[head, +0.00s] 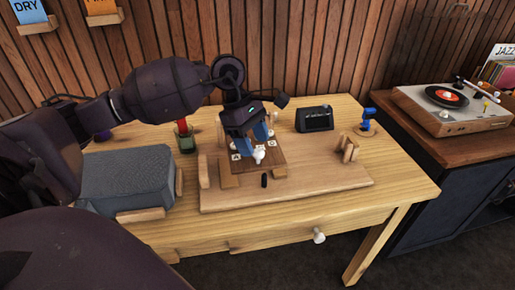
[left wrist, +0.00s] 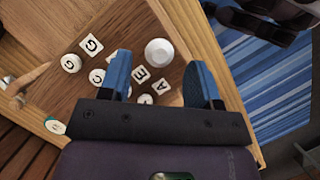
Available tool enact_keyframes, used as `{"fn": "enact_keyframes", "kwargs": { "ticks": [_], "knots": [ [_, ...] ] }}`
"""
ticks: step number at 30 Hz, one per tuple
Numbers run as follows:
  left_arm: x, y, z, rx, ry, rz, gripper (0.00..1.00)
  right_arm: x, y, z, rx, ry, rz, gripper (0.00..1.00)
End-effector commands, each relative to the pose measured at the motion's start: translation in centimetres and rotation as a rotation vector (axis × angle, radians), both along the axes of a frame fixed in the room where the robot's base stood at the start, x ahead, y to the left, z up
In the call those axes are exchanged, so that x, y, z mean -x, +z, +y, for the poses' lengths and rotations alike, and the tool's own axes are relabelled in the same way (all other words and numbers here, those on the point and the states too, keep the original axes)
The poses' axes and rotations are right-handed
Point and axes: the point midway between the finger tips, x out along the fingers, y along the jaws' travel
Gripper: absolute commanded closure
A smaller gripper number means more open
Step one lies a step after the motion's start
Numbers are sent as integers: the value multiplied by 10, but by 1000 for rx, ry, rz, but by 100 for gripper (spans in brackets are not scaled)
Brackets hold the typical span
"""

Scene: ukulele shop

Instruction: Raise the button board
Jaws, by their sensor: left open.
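The button board is a dark brown wooden panel (head: 272,158) lying on a light wooden base (head: 325,190) on the workbench. It carries white lettered buttons and a white round knob (head: 259,155). In the left wrist view, the board (left wrist: 125,30) shows buttons lettered G, E and A, and the knob (left wrist: 159,52) appears between the finger lines. My left gripper (head: 254,136) is open, its blue fingers pointing down over the board close to the knob. Its fingers (left wrist: 160,83) hide some buttons. I cannot tell whether they touch anything. My right gripper is not in view.
A grey box-shaped thing (head: 128,180) stands left of the base. A black device (head: 314,119) and a blue clamp-like item (head: 367,120) stand behind. A wooden support (head: 347,148) rises at the base's right. A record player (head: 450,108) sits on a separate cabinet.

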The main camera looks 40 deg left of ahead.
Motion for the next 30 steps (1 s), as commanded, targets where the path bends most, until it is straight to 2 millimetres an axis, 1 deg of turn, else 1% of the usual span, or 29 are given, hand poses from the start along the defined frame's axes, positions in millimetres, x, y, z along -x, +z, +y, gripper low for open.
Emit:
{"fn": "enact_keyframes", "kwargs": {
  "ticks": [1,6,17,20,28,29,30],
  "knots": [
    [0,-7,-3,1,-1,3,43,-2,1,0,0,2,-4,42],
    [-1,-20,-8,1,-1,2,43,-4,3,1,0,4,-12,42],
    [-1,-23,-10,0,0,-1,43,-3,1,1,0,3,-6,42],
    [-1,-23,-10,0,0,0,55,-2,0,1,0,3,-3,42],
    [-1,-23,-10,0,0,0,97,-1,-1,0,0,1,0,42],
    [-1,-23,-10,0,0,0,100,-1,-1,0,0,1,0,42],
    [-1,-23,-10,0,0,0,100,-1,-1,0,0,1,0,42]
  ]
}}
